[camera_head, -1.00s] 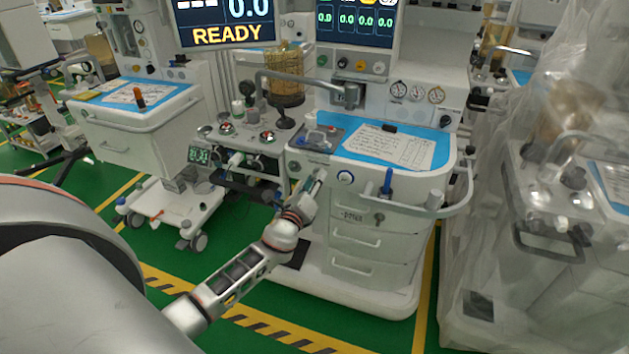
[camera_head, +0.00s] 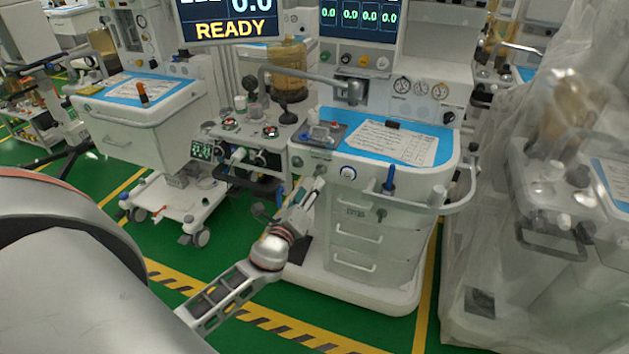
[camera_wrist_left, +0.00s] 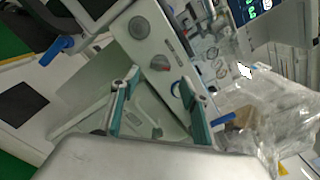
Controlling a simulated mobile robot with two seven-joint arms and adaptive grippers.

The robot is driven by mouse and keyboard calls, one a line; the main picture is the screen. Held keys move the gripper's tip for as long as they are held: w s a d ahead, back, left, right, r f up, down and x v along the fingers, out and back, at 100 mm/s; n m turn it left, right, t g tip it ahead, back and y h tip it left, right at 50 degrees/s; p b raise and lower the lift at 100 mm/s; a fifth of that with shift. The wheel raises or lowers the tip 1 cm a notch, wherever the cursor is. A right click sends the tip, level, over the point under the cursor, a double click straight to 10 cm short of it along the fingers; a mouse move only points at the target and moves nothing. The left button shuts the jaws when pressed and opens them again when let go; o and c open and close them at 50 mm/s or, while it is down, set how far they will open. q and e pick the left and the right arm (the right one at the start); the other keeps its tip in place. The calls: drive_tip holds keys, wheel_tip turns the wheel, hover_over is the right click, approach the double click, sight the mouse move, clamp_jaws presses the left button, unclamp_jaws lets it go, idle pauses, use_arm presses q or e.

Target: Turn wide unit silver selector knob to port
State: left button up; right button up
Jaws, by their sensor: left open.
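The wide unit (camera_head: 385,215) is the white cart in the middle of the head view, with drawers and a blue-topped work surface. In the left wrist view its light front panel carries a silver-grey selector knob (camera_wrist_left: 159,63) and a round grey knob (camera_wrist_left: 140,27) beyond it. My left gripper (camera_head: 315,182) is open and empty before this panel. In the wrist view its teal-lined fingers (camera_wrist_left: 160,82) stand on either side of the selector knob's line; contact is not visible.
A curved rail (camera_head: 425,208) runs around the wide unit's right front. A plastic-wrapped cart (camera_head: 540,200) stands to the right. A second white cart (camera_head: 140,125) is at the left. Open green floor (camera_head: 255,285) with striped tape lies in front.

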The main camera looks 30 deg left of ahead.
use_arm(q)
drive_tip(key=v, duration=0.5)
drive_tip(key=shift+s, duration=0.15)
use_arm(e)
drive_tip(key=shift+s, duration=0.1)
use_arm(q)
drive_tip(key=s+d+f+n+g+h+p, duration=0.1)
drive_tip(key=s+d+f+n+g+h, duration=0.2)
drive_tip(key=s+d+f+n, duration=0.5)
drive_tip(key=s+d+f+n+g+h, duration=0.3)
drive_tip(key=s+d+f+n, duration=0.5)
drive_tip(key=s+d+n, duration=0.4)
drive_tip(key=s+h, duration=0.1)
drive_tip(key=s, duration=0.2)
drive_tip(key=shift+f+g+p, duration=0.4)
use_arm(e)
drive_tip(key=shift+s+a+r, duration=0.2)
drive_tip(key=shift+r, duration=0.2)
drive_tip(key=shift+w+r, duration=0.15)
drive_tip(key=shift+r, duration=0.1)
drive_tip(key=shift+f, duration=0.2)
